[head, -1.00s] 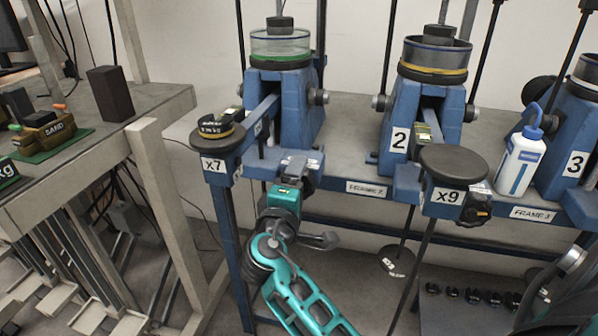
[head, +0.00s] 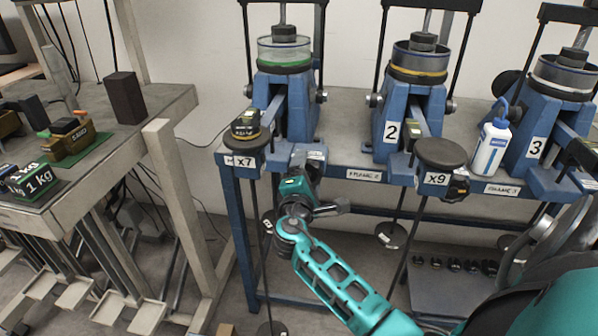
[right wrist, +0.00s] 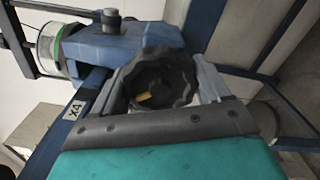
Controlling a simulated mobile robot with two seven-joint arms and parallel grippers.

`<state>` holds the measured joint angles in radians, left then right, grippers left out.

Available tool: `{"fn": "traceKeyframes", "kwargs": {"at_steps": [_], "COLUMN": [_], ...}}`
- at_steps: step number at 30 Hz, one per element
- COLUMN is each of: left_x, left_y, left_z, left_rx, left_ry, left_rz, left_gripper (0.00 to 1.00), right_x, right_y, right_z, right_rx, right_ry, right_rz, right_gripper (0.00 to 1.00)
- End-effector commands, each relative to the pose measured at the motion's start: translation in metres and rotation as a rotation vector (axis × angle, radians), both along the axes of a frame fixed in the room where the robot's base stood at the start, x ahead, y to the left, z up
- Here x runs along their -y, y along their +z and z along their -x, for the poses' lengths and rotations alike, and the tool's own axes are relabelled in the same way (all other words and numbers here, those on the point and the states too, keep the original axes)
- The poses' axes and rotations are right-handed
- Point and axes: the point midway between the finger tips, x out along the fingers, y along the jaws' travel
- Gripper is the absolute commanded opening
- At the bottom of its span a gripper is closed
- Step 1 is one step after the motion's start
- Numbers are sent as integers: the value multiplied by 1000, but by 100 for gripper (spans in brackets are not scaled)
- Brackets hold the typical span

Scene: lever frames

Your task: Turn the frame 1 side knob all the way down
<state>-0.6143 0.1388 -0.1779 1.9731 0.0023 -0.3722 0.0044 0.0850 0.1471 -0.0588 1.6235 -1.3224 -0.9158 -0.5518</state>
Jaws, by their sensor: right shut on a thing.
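Frame 1 is the leftmost blue lever frame (head: 298,118), with a green-banded clear cup on top and a lever ending in a dark pan marked x7 (head: 243,140). My right gripper (head: 307,163) is at its front rail, right of the x7 pan. In the right wrist view, the side knob (right wrist: 172,82) is a dark scalloped wheel with a yellow mark left of and below its centre. The fingers of the right gripper (right wrist: 162,76) close on its two sides. The gripper hides the knob in the head view. My left gripper is not in view.
Frame 2 (head: 390,128), its x9 pan (head: 440,153) and a white bottle with a blue top (head: 491,147) stand to the right. A grey side table (head: 165,103) with 1 kg blocks (head: 32,181) stands at left. Thin hanging rods are below the bench.

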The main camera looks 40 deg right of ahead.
Motion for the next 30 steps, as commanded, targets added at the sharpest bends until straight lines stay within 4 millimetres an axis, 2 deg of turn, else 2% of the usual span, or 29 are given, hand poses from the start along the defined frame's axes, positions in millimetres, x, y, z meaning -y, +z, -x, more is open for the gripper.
{"fn": "traceKeyframes", "kwargs": {"at_steps": [3, 4, 9, 18, 30], "left_x": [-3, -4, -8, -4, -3], "left_y": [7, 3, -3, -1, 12], "left_z": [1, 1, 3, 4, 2], "left_rx": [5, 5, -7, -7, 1], "left_ry": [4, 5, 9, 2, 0], "left_rz": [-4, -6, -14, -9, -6], "left_gripper": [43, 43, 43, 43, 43], "right_x": [10, 8, 8, 5, -30], "right_y": [1, -1, -2, -1, -1], "right_z": [0, 0, 0, 2, 33], "right_rx": [-41, -38, -35, -34, -34], "right_ry": [0, 1, 2, 3, 3], "right_rz": [34, 29, 27, 25, 23], "right_gripper": [21, 79, 95, 96, 96]}}
